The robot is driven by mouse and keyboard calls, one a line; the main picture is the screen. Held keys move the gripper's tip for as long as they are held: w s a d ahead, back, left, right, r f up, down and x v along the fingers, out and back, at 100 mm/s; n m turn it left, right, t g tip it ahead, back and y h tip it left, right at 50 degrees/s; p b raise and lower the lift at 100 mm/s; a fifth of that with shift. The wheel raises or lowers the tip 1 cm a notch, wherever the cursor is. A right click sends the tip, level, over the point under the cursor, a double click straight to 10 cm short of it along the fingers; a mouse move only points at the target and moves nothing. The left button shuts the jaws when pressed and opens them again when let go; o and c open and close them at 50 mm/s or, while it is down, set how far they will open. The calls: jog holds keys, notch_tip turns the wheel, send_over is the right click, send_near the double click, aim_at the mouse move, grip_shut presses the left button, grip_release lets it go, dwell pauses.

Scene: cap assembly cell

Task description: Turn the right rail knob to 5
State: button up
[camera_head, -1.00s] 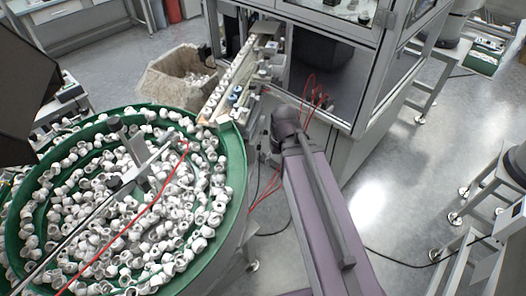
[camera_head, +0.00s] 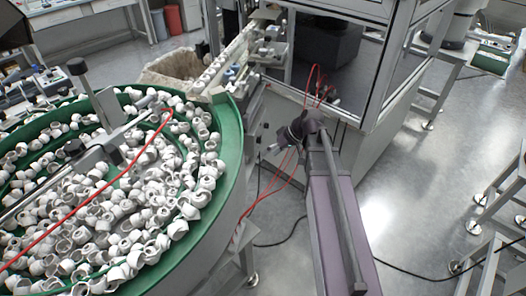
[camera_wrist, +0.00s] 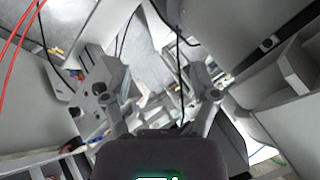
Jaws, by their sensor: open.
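The feed rail (camera_head: 222,68) runs from the green bowl's edge toward the glazed cabinet, with white caps in a row on it. Small blue and grey fittings (camera_head: 234,74) sit along its right side. They are too small to tell which is the right rail knob or to read any number.
The large green bowl (camera_head: 232,160) full of white caps fills the left. The framed cabinet (camera_head: 372,115) stands close behind my arm. Red cables (camera_head: 314,76) loop near my wrist. Open floor (camera_head: 400,200) lies to the right.

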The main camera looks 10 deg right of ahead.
jog(key=w+d+f+n+t+y+b, duration=0.2)
jog(key=w+d+f+n+y+b, duration=0.15)
jog(key=w+f+b, duration=0.55)
jog(key=n+t+y+b, duration=0.2)
jog(key=t+y+b, duration=0.2)
jog(key=b, duration=0.9)
send_near(261, 140)
jog(key=s+d+f, duration=0.1)
jog(key=s+d, duration=0.1)
jog(key=d, duration=0.1)
jog(key=shift+w+d+f+y+b, duration=0.1)
jog(key=shift+w+d+y+b, duration=0.1)
jog(key=shift+d+b, duration=0.15)
jog(key=shift+w+d+f+y+b, duration=0.15)
jog(key=shift+d+b, duration=0.1)
jog(key=shift+d, duration=0.2)
jog(key=shift+r, duration=0.1)
jog(key=x, duration=1.3)
jog(key=shift+a, duration=0.4)
jog(key=shift+w, duration=0.1)
jog(key=shift+c, duration=0.2)
grip_shut()
jog(key=shift+a, duration=0.1)
